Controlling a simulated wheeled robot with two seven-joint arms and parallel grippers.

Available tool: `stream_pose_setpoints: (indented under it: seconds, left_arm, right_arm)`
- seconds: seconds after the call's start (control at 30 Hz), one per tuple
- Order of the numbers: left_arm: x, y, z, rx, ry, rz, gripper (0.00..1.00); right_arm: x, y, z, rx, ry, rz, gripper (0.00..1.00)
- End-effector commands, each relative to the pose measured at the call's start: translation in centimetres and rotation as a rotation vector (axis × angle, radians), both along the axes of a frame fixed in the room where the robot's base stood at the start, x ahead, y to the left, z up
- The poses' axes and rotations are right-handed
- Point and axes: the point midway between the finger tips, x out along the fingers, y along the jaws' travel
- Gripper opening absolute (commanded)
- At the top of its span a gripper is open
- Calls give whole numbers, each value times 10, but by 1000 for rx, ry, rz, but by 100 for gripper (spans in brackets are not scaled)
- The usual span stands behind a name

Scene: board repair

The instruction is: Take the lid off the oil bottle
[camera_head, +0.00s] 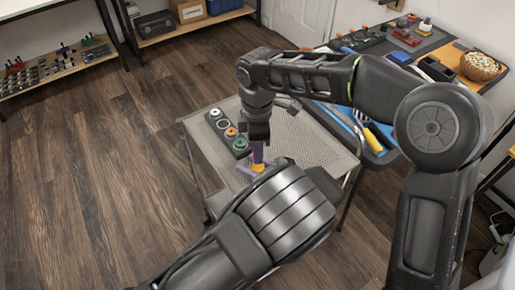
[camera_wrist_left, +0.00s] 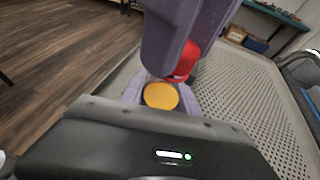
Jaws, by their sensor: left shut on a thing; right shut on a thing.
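The oil bottle, with a round yellow-orange top face, shows in the left wrist view (camera_wrist_left: 160,96) and as a small yellow patch in the head view (camera_head: 258,168). My left gripper (camera_wrist_left: 160,100) is shut on it, a purple finger on each side. The red lid (camera_wrist_left: 183,62) is between the purple fingers of my right gripper (camera_wrist_left: 178,58), just above and to one side of the bottle's uncovered top. I cannot tell if lid and bottle still touch at the edge. In the head view the right gripper (camera_head: 258,152) points down over the bottle; the lid is hidden there.
A perforated grey table (camera_head: 305,135) lies below both grippers. A dark holder with coloured rings (camera_head: 231,132) stands on it beside them. A blue-topped bench with tools (camera_head: 375,140) is at the right. Open wooden floor (camera_head: 100,170) lies to the left.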

Motion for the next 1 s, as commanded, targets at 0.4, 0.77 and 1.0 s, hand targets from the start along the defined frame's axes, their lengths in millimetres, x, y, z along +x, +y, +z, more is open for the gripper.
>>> stream_pose_setpoints:
  seconds: [0.4, 0.77, 1.0]
  left_arm:
    - [0, 0, 0, 0, 0, 1, 0]
    - [0, 0, 0, 0, 0, 0, 0]
    - [0, 0, 0, 0, 0, 0, 0]
  right_arm:
    - [1, -1, 1, -1, 0, 918, 0]
    - [1, -1, 1, -2, -1, 918, 0]
    - [1, -1, 1, -2, -1, 917, 0]
